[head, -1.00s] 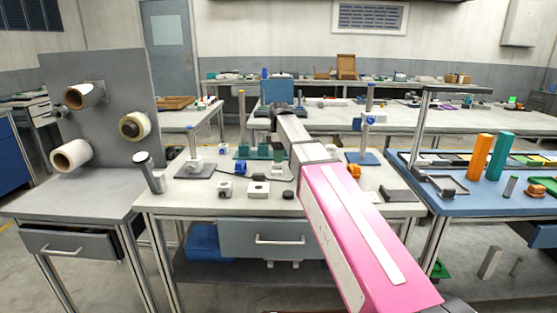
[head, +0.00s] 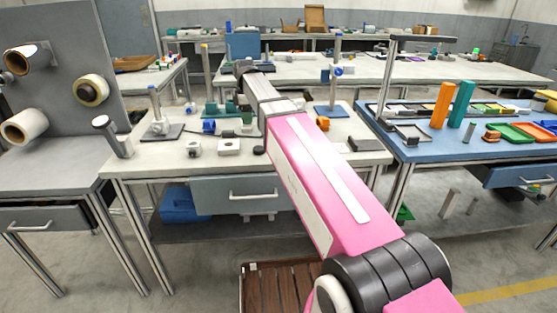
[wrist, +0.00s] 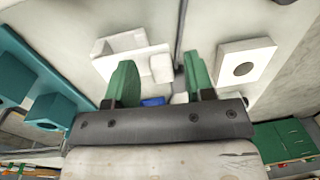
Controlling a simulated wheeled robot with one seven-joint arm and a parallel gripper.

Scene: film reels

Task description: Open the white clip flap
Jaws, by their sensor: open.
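In the wrist view my gripper (wrist: 158,90) is open, its two green fingers spread apart. A white angular piece (wrist: 135,54), which may be the clip with its flap, lies beyond the left finger and partly behind it. Whether the flap is up or down I cannot tell. A small blue part (wrist: 153,101) shows low between the fingers; I see no contact with it. In the head view my gripper is hidden behind my pink arm. Small white pieces stand on the middle bench, including a white cube (head: 194,148); which of them is the clip is unclear.
A white block with a round hole (wrist: 245,62) lies right of the fingers. Teal blocks (wrist: 55,111) are at left in the wrist view. On the bench, a post stand (head: 160,127) and a blue-based post (head: 332,110) rise nearby. The bench front edge is mostly clear.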

